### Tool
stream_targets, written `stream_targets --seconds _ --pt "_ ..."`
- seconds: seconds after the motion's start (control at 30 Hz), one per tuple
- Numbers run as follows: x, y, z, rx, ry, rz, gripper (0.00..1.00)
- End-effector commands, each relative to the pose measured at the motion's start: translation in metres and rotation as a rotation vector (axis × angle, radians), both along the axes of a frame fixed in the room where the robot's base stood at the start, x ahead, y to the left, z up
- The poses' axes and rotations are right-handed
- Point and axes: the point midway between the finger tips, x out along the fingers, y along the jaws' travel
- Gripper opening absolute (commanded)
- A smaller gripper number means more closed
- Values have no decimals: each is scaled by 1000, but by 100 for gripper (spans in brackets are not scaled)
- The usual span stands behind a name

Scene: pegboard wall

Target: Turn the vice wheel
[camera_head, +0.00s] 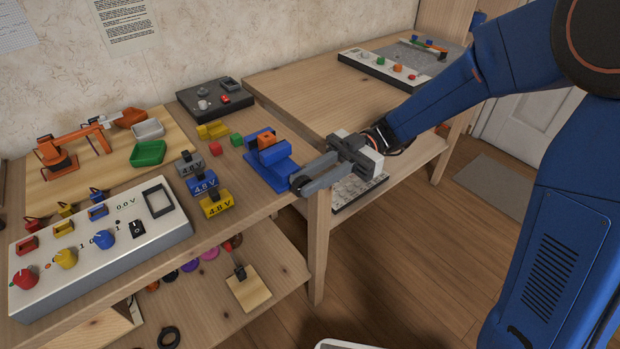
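The blue vice (267,172) sits at the right front edge of the left wooden table, with an orange block (266,139) in its jaws. Its dark wheel (297,183) is on the side facing my arm, partly covered by the fingers. My gripper (305,181) reaches in from the right, its grey fingers pointing left with their tips at the wheel. Whether the fingers grip the wheel or only stand around it is too small to tell.
Blue and yellow 4.8 V blocks (215,204) stand left of the vice. A control box (100,248) with knobs is at front left. A grey keypad-like panel (352,192) lies below my gripper. The right table (310,88) has a broad clear top.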

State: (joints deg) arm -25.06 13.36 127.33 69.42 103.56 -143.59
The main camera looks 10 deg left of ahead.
Motion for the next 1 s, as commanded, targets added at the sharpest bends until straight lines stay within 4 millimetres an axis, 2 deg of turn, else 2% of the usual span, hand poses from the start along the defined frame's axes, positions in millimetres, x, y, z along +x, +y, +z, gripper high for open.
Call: stream_targets --seconds 0.17,0.33,1.0 --pt "1 -1 0 0 0 0 20" --pt "13 -11 0 -1 -1 -1 20" --pt "110 -94 5 0 0 -3 20"
